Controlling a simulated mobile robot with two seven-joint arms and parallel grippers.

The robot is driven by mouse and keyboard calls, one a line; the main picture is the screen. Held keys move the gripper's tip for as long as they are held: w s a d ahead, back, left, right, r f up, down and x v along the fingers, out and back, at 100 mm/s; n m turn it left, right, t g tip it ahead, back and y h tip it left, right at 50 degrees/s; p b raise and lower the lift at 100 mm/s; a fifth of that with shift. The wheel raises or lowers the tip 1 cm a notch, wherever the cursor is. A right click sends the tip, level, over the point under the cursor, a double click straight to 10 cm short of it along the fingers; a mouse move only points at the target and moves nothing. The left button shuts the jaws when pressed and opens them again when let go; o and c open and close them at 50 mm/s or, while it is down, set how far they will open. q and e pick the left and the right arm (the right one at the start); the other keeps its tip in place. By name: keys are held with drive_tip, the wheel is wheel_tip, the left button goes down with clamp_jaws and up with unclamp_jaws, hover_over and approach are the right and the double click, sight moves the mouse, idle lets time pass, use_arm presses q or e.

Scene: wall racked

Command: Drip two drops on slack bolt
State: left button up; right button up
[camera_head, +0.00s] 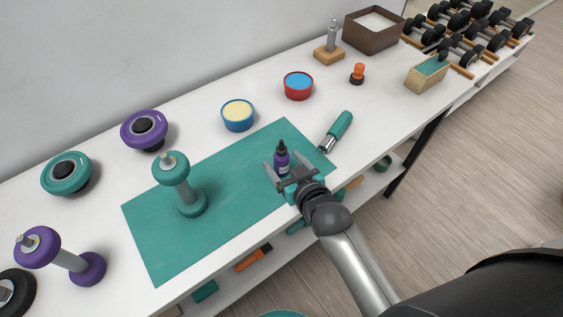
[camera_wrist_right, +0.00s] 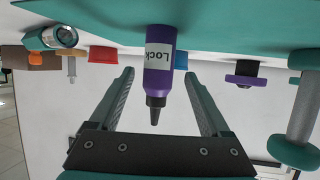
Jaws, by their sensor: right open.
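A small purple bottle with a black nozzle cap and white label (camera_head: 282,158) stands on the teal mat (camera_head: 235,165). My right gripper (camera_head: 284,164) is open, with its fingers on either side of the bottle; the wrist view shows the bottle (camera_wrist_right: 158,75) upside down between them, with gaps on both sides. A teal dumbbell (camera_head: 181,181) stands upright on the mat with a metal bolt (camera_head: 169,158) on its top. A purple dumbbell (camera_head: 65,258) at the left also has a bolt on top. I cannot tell which bolt is slack. My left gripper is out of view.
A teal-handled tool (camera_head: 337,131) lies right of the mat. A blue bowl (camera_head: 238,126) and red bowl (camera_head: 298,97) stand behind. Purple (camera_head: 144,130) and teal (camera_head: 66,173) discs lie at left. A brown box (camera_head: 373,44) and dumbbell rack are at far right.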

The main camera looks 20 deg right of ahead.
sight(277, 153)
drive_tip(key=shift+b+x, duration=0.6)
drive_tip(key=shift+x, duration=2)
drive_tip(key=shift+d, duration=0.1)
drive_tip(key=shift+c, duration=0.3)
clamp_jaws()
